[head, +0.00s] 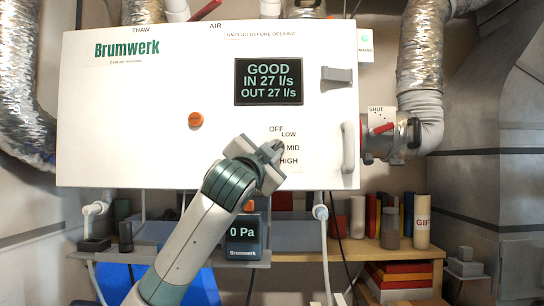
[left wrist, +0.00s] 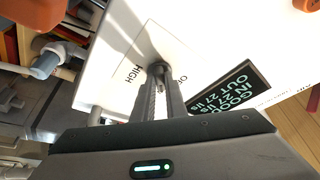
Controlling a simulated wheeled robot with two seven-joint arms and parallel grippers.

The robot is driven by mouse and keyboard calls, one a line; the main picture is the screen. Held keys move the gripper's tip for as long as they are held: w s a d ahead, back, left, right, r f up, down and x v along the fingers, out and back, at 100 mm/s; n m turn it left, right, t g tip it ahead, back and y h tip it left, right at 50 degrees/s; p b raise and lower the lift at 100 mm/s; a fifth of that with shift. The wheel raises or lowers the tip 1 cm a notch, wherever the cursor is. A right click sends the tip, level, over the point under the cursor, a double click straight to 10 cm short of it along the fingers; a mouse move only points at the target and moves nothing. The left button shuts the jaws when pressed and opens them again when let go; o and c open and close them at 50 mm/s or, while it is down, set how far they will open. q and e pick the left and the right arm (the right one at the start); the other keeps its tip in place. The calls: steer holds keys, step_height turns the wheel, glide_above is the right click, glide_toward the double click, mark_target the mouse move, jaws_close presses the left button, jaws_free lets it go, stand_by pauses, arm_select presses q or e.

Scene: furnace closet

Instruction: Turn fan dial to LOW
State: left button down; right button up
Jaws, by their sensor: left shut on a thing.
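The white Brumwerk unit (head: 150,110) fills the upper middle of the head view. Its front has a fan dial with the printed labels OFF, LOW, MID and HIGH beside it. My left gripper (head: 272,152) is at the dial, and its fingers cover most of it in the head view. In the left wrist view the fingers are shut on the small dark fan dial (left wrist: 158,68), with HIGH and part of OFF readable around it. I cannot tell which label the dial points to. My right gripper is not in view.
Above the dial a screen (head: 269,82) reads GOOD, IN 27 l/s, OUT 27 l/s. An orange button (head: 195,120) is to the left, and a white handle (head: 348,147) to the right. Below are a 0 Pa gauge (head: 243,236) and a wooden shelf (head: 400,254) with jars.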

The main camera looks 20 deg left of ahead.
arm_select(q)
steer(key=shift+f, duration=0.1)
steer(key=c, duration=1.8)
jaws_free()
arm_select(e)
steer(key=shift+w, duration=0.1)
arm_select(q)
steer(key=shift+s, duration=0.1)
